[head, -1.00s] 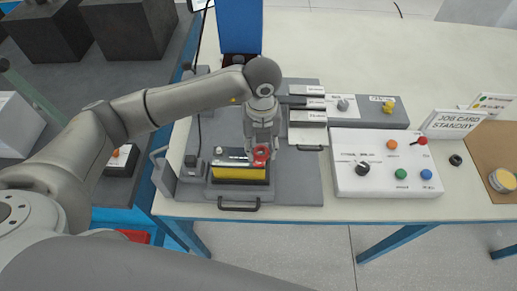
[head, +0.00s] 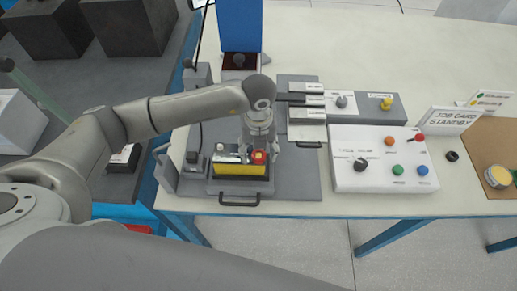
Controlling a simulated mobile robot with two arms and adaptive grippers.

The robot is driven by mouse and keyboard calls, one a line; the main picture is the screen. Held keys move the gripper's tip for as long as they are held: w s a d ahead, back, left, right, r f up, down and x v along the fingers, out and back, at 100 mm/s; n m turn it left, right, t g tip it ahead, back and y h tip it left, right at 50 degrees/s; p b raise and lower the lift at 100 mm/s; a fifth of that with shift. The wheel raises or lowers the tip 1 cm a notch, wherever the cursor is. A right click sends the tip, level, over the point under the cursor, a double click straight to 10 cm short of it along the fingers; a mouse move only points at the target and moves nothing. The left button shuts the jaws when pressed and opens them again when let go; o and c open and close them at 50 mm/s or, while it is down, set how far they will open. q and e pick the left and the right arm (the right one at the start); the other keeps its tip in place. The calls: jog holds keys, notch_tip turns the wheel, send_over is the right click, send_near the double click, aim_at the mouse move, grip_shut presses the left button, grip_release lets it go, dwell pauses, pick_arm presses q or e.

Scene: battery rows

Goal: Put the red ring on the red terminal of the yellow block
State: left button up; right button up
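The yellow block (head: 240,170) has a black top and sits in a grey tray at the front of the table. A pale round terminal (head: 220,147) stands at its left end. The red ring (head: 259,157) shows at the right end of the block, with a small yellowish spot in it. My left gripper (head: 259,146) points down right behind and above the ring. Its fingertips are small and partly hidden, so I cannot tell whether they touch or hold the ring. The red terminal is not clearly distinguishable from the ring. My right gripper is out of view.
A white control box (head: 383,175) with coloured knobs stands to the right. Black-and-white labelled pieces (head: 307,115) lie behind the tray's right side. A tray handle (head: 240,200) is at the front edge.

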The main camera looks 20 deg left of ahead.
pick_arm(q)
jog(key=shift+r+p, duration=0.3)
notch_tip(320, 180, up, 12)
jog(key=b, duration=0.4)
jog(key=shift+f, duration=0.15)
